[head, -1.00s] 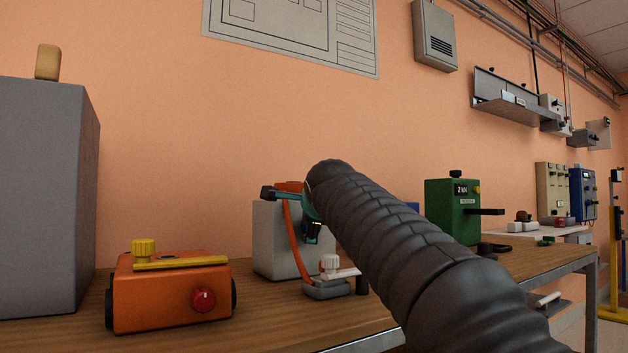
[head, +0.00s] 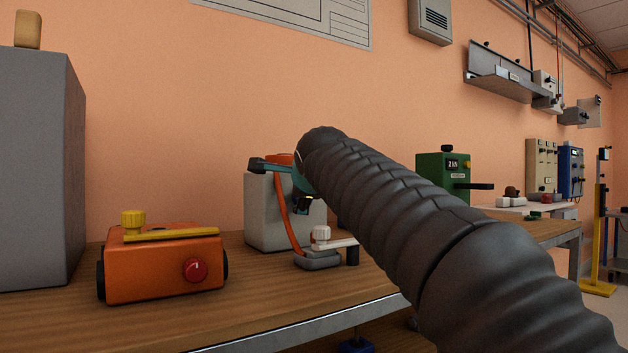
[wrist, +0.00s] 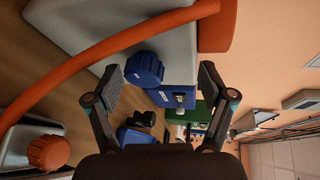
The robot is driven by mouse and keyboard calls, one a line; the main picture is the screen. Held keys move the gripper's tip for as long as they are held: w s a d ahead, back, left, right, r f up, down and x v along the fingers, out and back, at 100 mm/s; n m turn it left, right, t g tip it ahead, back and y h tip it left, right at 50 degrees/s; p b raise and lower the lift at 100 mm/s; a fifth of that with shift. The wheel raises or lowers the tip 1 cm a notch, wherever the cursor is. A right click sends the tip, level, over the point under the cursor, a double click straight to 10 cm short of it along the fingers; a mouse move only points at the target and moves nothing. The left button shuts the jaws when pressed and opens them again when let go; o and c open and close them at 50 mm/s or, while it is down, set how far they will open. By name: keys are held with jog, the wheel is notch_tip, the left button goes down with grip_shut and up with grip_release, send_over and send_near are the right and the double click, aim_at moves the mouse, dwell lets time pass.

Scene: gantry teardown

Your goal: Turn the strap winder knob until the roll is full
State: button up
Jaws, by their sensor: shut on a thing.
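A pale grey block (head: 262,212) stands on the bench with an orange roll (head: 279,158) on top. An orange strap (head: 283,207) runs from it down to a small grey base. In the wrist view a ridged blue knob (wrist: 145,70) shows between my fingers, closer to the left one. My gripper is shut on it, though contact with the far finger is hard to see. The orange roll also shows at the top of the wrist view (wrist: 215,25).
A small grey base (head: 318,262) with a cream knob stands before the block. An orange box (head: 160,270) with a yellow knob is at left, beside a tall grey cabinet (head: 35,170). A green unit (head: 440,175) stands right, beyond my arm.

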jog(key=f+v, duration=0.1)
jog(key=v, duration=1.2)
jog(key=shift+d, duration=0.25)
dwell(0.6)
dwell(0.4)
